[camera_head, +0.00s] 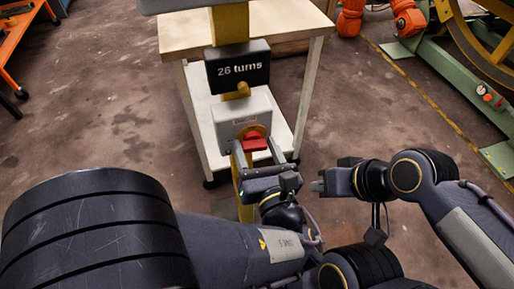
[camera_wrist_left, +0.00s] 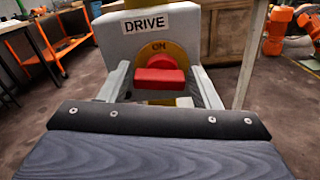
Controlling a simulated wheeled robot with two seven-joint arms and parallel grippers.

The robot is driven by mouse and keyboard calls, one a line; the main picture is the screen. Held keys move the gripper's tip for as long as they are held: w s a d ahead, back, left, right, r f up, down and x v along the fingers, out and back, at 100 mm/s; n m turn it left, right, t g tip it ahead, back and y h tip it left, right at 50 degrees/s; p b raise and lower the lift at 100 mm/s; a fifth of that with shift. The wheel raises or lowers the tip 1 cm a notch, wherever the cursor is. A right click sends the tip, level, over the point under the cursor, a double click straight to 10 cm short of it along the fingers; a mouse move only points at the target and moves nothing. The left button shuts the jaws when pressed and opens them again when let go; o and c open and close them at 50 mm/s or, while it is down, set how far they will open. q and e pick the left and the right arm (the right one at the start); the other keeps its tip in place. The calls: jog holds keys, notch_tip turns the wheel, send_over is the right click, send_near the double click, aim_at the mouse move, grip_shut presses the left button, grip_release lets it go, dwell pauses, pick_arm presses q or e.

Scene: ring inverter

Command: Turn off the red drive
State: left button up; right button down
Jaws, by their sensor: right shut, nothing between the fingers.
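The red drive switch (camera_head: 254,142) is a red handle on a yellow plate, low on a grey box (camera_head: 238,112). In the left wrist view the red handle (camera_wrist_left: 159,80) lies level under the word ON, below a DRIVE label (camera_wrist_left: 160,22). My left gripper (camera_head: 256,152) is open in front of the switch. In the left wrist view its fingers (camera_wrist_left: 162,88) stand to the left and right of the handle, with gaps visible. I cannot tell whether the tips touch the box. My right gripper (camera_head: 318,186) is shut and empty, to the right of my left gripper.
A black display (camera_head: 238,68) reading "26 turns" sits above the switch box on a yellow post. A pale table (camera_head: 175,42) stands behind it. An orange cart (camera_head: 16,45) is at far left, and green machinery (camera_head: 460,75) at right. Floor (camera_head: 375,115) is clear at right.

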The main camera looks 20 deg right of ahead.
pick_arm(q)
jog(key=c, duration=0.6)
jog(key=shift+f+n+b, duration=0.2)
jog(key=shift+n+b, duration=0.35)
jog(key=shift+n, duration=0.15)
jog(key=shift+r+n, duration=0.1)
jog(key=shift+n, duration=0.5)
jog(key=o, duration=1)
jog(key=s+p, duration=0.1)
jog(key=s, duration=0.7)
